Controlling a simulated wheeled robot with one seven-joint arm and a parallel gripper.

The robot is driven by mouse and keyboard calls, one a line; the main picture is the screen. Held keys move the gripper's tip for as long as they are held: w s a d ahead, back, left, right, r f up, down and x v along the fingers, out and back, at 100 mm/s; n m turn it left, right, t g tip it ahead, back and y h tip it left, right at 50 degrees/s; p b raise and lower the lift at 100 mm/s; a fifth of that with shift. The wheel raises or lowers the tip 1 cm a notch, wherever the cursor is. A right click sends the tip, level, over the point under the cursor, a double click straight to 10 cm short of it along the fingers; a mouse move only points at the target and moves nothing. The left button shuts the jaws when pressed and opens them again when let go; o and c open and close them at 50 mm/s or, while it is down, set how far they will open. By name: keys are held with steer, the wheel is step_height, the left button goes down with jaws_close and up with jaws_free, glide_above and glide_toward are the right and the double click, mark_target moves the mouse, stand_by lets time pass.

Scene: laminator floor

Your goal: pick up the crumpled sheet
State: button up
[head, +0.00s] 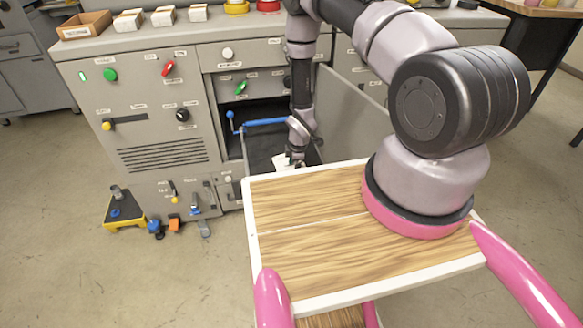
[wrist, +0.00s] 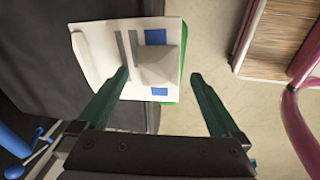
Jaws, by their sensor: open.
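The crumpled sheet (wrist: 96,52) is white with grey stripes and blue patches, and has a raised, folded part at its right. In the wrist view it lies at the edge of a dark grey surface (wrist: 45,60), with a green edge showing along its right side. My gripper (wrist: 160,74) is open, its two green fingers apart. The left fingertip overlaps the sheet in the picture and the right one is beside it over the floor; I cannot tell whether either touches. In the head view my gripper (head: 290,161) is low by the open machine bay, with a little white showing there.
A blue lever (head: 265,122) sticks out across the open bay, close to my arm. An open grey panel (head: 350,112) stands to the right of the bay. A yellow-edged stand (head: 124,213) and small coloured items are on the floor at the left.

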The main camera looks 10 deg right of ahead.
steer(key=shift+f, duration=0.25)
steer(key=c, duration=1.3)
steer(key=shift+r, duration=0.1)
